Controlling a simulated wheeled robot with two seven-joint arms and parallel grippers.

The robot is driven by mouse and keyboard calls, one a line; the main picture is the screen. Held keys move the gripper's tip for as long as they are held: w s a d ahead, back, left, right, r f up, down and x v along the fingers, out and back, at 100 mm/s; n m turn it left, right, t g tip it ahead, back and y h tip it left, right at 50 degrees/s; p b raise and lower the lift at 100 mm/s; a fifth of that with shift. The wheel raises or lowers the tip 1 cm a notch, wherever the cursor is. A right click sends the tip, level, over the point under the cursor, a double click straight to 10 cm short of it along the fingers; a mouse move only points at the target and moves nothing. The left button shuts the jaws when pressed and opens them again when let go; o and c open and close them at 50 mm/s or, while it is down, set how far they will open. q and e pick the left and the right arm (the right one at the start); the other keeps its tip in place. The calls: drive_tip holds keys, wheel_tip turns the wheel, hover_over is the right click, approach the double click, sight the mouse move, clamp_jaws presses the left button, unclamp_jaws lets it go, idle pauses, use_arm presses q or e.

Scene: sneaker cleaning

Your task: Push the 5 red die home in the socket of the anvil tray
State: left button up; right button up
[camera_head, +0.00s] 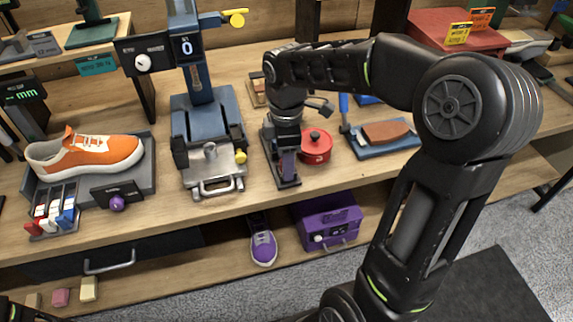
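A blue press (195,75) stands at the middle left of the bench with its display reading 0. Its metal tray (217,172), with a front handle, carries a small silver block (210,151). I take this as the anvil tray; no red die shows in it. A small rack (55,229) at the left holds red, white and blue pieces; their numbers are too small to read. My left gripper is not in view.
A round red tin (316,147) stands right beside my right gripper. An orange sneaker (88,152) rests on a grey platform at the left. A brown-topped brush on a blue board (383,150) lies to the right. A purple shoe (262,245) and purple box (328,220) sit below.

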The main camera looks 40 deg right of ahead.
clamp_jaws()
idle(0.5)
